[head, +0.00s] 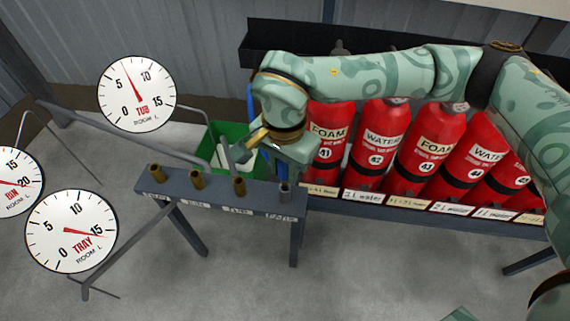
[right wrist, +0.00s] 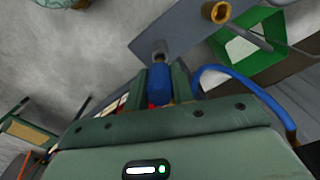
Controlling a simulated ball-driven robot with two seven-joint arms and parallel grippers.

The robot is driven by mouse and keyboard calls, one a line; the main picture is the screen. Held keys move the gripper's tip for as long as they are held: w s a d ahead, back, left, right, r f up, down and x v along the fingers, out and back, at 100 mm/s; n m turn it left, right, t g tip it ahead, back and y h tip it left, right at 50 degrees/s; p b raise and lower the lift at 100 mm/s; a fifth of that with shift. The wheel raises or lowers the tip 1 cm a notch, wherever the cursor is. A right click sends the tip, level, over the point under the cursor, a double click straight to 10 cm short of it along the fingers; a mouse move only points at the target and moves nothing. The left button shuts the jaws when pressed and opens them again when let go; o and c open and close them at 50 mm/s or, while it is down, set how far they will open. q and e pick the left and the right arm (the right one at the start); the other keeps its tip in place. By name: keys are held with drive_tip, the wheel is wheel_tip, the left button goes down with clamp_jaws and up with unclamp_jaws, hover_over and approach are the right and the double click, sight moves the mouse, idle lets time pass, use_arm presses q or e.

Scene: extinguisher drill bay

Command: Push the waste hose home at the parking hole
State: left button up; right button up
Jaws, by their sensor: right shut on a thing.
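The waste hose is blue; its blue end (right wrist: 158,85) is between the fingers of my right gripper (right wrist: 161,88) in the right wrist view. A short grey metal piece (right wrist: 160,50) lies straight ahead of the blue end, at the edge of the bar. In the head view my right gripper (head: 285,170) is shut, pointing down over the right end of the grey bar (head: 218,188). A grey metal fitting (head: 284,190) stands there, at the parking hole. I cannot tell how deep the hose end sits.
Several brass sockets (head: 196,179) stand along the bar to the left. A green bin (head: 215,136) is behind it. Red extinguishers (head: 378,145) stand in a rack at the right. Dials, including the TUB gauge (head: 137,94), stand at the left. Floor in front is clear.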

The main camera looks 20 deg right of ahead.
drive_tip(key=shift+f, duration=0.15)
idle(0.5)
drive_tip(key=shift+f+b, duration=0.3)
drive_tip(key=shift+f, duration=0.75)
drive_tip(key=shift+r+p, duration=0.1)
drive_tip(key=shift+p, duration=0.25)
drive_tip(key=shift+f, duration=0.85)
idle(0.5)
drive_tip(key=o, duration=1.1)
